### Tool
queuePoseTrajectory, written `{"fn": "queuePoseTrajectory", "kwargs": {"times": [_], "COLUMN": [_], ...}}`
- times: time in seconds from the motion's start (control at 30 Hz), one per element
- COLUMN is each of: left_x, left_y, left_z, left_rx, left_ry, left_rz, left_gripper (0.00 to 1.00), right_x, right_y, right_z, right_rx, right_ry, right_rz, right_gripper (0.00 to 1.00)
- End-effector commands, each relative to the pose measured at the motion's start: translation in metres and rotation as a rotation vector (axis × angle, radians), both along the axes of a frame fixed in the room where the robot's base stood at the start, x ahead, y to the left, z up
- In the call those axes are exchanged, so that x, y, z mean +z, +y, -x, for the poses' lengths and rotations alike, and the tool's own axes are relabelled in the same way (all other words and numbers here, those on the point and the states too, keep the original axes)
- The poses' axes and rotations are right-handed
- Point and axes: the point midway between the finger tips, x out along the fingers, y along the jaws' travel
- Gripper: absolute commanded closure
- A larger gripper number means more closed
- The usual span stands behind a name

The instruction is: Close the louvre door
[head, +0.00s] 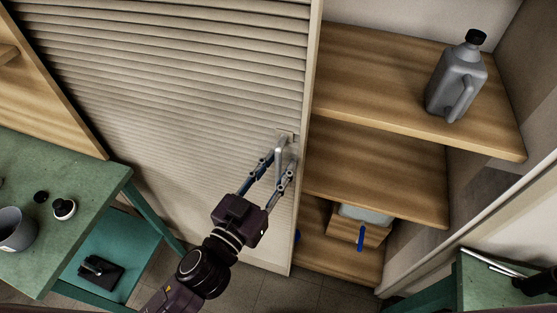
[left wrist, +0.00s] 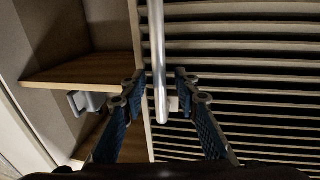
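The louvre door (head: 170,95) is a cream slatted panel in the head view. It covers the left part of the shelving, and the right part stands open. Its slats also show in the left wrist view (left wrist: 240,60). A metal bar handle (head: 279,166) is near the door's right edge; it also shows in the left wrist view (left wrist: 157,50). My left gripper (head: 282,162) is at the handle. In the left wrist view its fingers (left wrist: 159,82) are open on either side of the bar, with visible gaps. My right gripper is not in view.
Open wooden shelves (head: 365,75) to the right hold a grey jug (head: 457,82) and, lower, a wooden box (head: 345,230). A green table (head: 75,180) with a grey pot (head: 14,232) stands at left. Another green surface (head: 480,290) is at lower right.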

Motion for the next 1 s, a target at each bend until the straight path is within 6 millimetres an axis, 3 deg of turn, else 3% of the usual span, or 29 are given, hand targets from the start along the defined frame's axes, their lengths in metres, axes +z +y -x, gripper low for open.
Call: {"fn": "queuePoseTrajectory", "kwargs": {"times": [0.13, 0.37, 0.63, 1.0], "left_x": [0.0, -0.001, 0.0, 0.0], "left_y": [-0.003, -0.003, -0.003, -0.003], "left_z": [-0.005, -0.005, -0.005, -0.005], "left_rx": [0.0, 0.0, 0.0, 0.0], "left_ry": [0.0, 0.0, 0.0, 0.001], "left_rz": [-0.001, -0.001, -0.001, 0.0], "left_gripper": [0.71, 0.71, 1.0, 1.0], "right_x": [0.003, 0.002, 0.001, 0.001], "right_y": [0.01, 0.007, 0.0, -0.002], "right_z": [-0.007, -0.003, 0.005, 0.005], "right_rx": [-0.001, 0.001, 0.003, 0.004], "right_ry": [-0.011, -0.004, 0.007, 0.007], "right_rz": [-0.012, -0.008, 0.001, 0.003], "right_gripper": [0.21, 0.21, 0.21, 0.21]}}
